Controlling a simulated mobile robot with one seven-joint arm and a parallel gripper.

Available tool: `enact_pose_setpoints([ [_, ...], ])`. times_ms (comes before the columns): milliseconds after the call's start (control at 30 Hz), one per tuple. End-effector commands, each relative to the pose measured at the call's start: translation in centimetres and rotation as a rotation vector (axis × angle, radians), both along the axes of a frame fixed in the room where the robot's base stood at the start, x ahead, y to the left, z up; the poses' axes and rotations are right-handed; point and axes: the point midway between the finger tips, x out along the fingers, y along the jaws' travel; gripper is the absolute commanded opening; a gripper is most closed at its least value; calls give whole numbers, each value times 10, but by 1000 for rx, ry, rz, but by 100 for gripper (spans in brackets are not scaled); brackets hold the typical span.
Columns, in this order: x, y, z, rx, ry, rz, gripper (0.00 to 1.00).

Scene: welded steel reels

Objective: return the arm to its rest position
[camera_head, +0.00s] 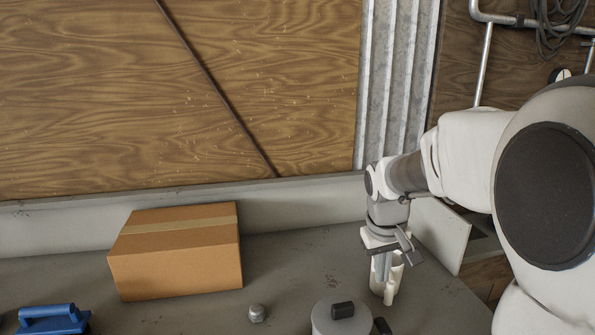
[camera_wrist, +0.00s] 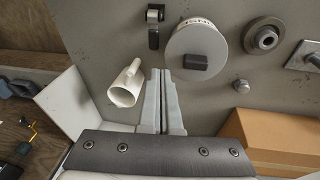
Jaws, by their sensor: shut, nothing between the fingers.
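My arm reaches in from the right in the head view, with the wrist bent so that my gripper (camera_head: 383,270) points down over the grey worktop (camera_head: 300,262). In the wrist view my gripper (camera_wrist: 161,75) has its two fingers together, with nothing between them. A white cup-like piece (camera_head: 394,284) is close beside the fingers in the head view. It also shows in the wrist view (camera_wrist: 126,85), apart from the fingers on their left.
A cardboard box (camera_head: 178,262) is at the left. A hex nut (camera_head: 257,313), a grey round reel (camera_head: 330,322) and a blue-handled tool (camera_head: 52,318) lie near the front. A wood panel wall (camera_head: 180,90) stands behind. Bare worktop lies between box and gripper.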

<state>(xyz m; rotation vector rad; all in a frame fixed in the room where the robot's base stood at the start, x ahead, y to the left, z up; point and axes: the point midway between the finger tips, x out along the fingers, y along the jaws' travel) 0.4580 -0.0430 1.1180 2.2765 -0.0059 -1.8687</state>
Motion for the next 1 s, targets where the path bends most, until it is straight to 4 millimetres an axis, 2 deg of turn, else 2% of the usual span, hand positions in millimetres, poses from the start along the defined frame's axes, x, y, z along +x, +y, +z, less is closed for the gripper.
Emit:
enact_pose_setpoints([
  [33, -14, 3, 13, 14, -25, -8, 0],
  [100, -32, 7, 27, 31, -52, -19, 0],
  [300, -86, 18, 54, 78, -124, -45, 0],
  [600, -165, 34, 69, 137, -229, -77, 0],
  [800, -200, 41, 65, 162, -279, -92, 0],
  [1000, -212, 43, 62, 171, -294, -99, 0],
])
